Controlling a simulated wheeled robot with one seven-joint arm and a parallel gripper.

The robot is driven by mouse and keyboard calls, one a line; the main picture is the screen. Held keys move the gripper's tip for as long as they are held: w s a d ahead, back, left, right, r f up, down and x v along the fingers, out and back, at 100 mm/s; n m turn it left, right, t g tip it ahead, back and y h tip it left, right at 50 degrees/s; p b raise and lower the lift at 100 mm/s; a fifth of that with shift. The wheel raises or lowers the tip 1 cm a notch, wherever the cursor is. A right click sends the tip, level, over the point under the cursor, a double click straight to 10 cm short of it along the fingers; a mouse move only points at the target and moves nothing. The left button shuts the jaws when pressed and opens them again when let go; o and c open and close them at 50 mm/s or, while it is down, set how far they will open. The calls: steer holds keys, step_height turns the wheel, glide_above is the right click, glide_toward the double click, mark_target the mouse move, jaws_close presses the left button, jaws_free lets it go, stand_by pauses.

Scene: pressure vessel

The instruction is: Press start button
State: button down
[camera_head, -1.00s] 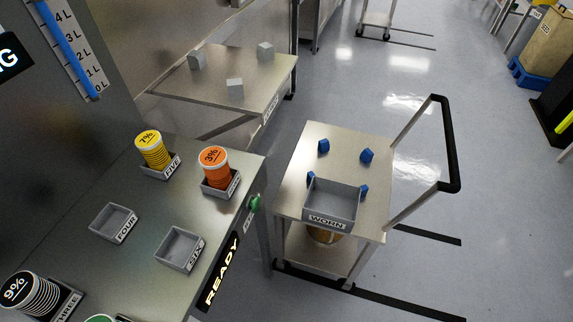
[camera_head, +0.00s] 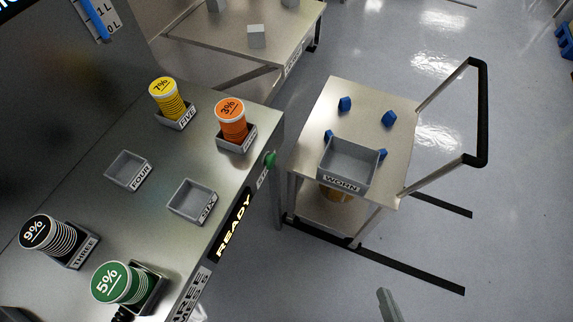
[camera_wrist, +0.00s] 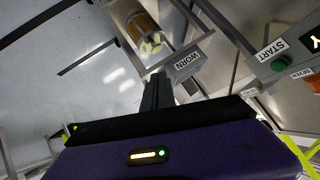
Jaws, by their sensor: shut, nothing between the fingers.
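The green start button (camera_head: 270,159) sits on the front edge of the steel bench, beside the READY display (camera_head: 234,226). In the wrist view the green button (camera_wrist: 279,65) shows at the upper right, under a START label (camera_wrist: 272,49). My gripper (camera_wrist: 157,88) is shut and empty, its dark fingers pointing up the wrist picture toward the cart. It is apart from the button, which lies well to its right there. A grey-green piece (camera_head: 388,305) at the bottom of the head view may be part of my arm; I cannot tell.
The bench (camera_head: 85,200) holds labelled trays, some with stacked coloured discs. A steel cart (camera_head: 310,165) with a WORN bin (camera_head: 348,165) and several blue pieces stands right of the button. A narrow gap separates bench and cart.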

steer(key=w+a+f+m+g+y, duration=0.1)
steer(key=w+a+f+y, duration=0.15)
steer(key=w, duration=0.35)
steer(key=w+a+f+m+g+y, duration=0.1)
steer(key=w+a+f+y, duration=0.1)
steer(key=w+a+y, duration=0.25)
steer(key=w+a+r+n+g+y, duration=0.2)
steer(key=w+r+y, duration=0.7)
steer(key=r, duration=0.6)
steer(key=shift+w+a+n+g+b, duration=0.3)
steer(key=shift+w+a+n+g, duration=0.1)
steer(key=shift+w+n+g, duration=0.15)
steer(key=shift+a, duration=0.1)
steer(key=p, duration=0.2)
glide_toward(273, 163)
steer(key=x, duration=0.5)
steer(key=shift+x, duration=0.9)
